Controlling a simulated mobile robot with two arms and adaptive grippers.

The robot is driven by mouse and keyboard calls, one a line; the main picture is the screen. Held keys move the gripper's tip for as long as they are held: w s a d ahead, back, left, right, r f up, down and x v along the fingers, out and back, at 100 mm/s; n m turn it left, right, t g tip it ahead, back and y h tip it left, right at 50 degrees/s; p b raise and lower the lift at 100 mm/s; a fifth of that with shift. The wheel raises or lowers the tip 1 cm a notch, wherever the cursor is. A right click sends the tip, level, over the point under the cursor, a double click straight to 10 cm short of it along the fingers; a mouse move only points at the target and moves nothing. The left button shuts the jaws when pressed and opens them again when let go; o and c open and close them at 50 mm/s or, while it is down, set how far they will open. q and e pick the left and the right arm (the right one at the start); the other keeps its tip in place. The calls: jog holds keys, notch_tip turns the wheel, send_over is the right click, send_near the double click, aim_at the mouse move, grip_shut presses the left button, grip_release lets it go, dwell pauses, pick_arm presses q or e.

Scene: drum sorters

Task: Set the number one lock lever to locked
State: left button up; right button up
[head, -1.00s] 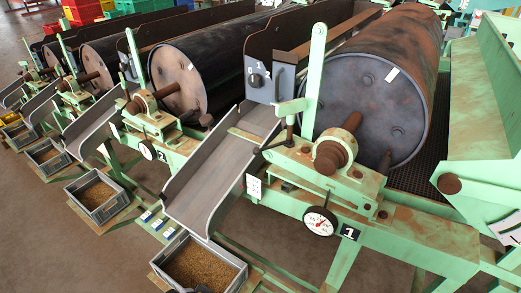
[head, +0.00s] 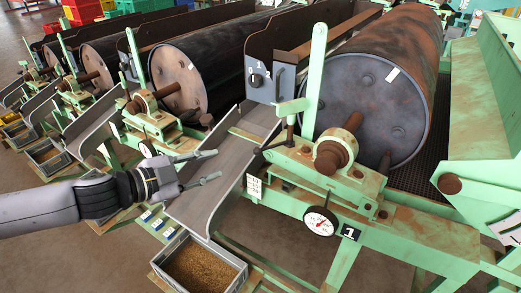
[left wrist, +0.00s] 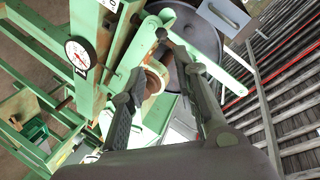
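The number one sorter carries a black "1" plate (head: 350,232) below its drum. A tall green lever (head: 315,80) stands nearly upright in front of that drum. A small black-handled lever (head: 273,145) sits low beside it, above the green frame; I cannot tell which is the lock lever or read any lock marking. My left gripper (head: 214,165) is open and empty, over the grey chute, left of both levers and apart from them. In the left wrist view its spread fingers (left wrist: 165,72) point toward the green lever (left wrist: 218,68) and the drum end. My right gripper is out of view.
A round gauge (head: 320,221) hangs beside the number plate. A bin of brown grains (head: 205,266) sits below the chute. More sorters stand at the left.

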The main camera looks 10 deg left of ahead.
aim_at(255, 152)
pick_arm(q)
jog(key=p+x, duration=0.5)
jog(key=x, duration=1.2)
jog(key=shift+w+r, duration=0.1)
jog(key=shift+w, duration=0.1)
jog(key=shift+c, duration=0.4)
grip_shut()
